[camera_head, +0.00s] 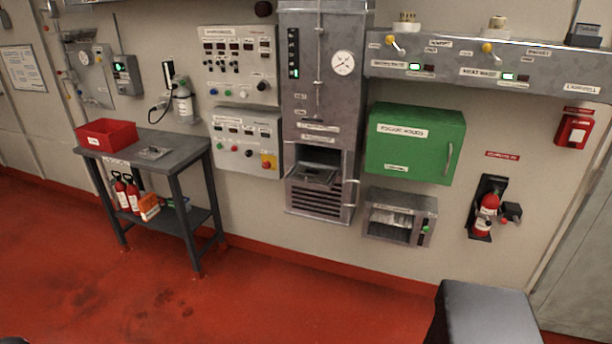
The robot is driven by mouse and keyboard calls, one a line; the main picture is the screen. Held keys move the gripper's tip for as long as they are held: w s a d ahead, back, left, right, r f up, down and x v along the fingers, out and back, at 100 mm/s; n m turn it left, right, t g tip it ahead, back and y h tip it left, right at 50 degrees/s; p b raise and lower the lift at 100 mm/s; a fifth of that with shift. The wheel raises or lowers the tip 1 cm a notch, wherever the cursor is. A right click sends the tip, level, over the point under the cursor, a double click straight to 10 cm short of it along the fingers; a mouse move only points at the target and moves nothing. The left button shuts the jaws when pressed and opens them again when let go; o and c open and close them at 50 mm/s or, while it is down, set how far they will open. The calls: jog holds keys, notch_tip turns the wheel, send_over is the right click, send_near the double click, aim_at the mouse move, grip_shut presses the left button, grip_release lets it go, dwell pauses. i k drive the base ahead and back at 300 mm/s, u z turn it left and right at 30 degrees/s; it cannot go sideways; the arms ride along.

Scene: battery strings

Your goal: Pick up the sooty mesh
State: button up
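I cannot tell for certain which thing is the sooty mesh. A small flat grey piece (153,153) lies on top of the dark metal table (185,145) at the left, right of a red bin. A dark flat tray-like piece (315,173) sits in the open slot of the tall grey metal cabinet (320,105) on the wall, sticking out a little at the front. Both are too small to show whether they are mesh or sooty. My gripper does not show in this view.
A red bin (106,134) stands on the table; fire extinguishers (127,193) and boxes fill its lower shelf. Control panels (240,65), a green cabinet (413,150) and a grey wall box (399,216) line the wall. The red floor (270,295) before them is clear, with dark smudges.

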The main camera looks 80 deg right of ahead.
aim_at(323, 176)
jog(key=i, duration=2.05)
jog(key=z, duration=0.7)
jog(key=k, duration=0.15)
jog(key=z, duration=2.4)
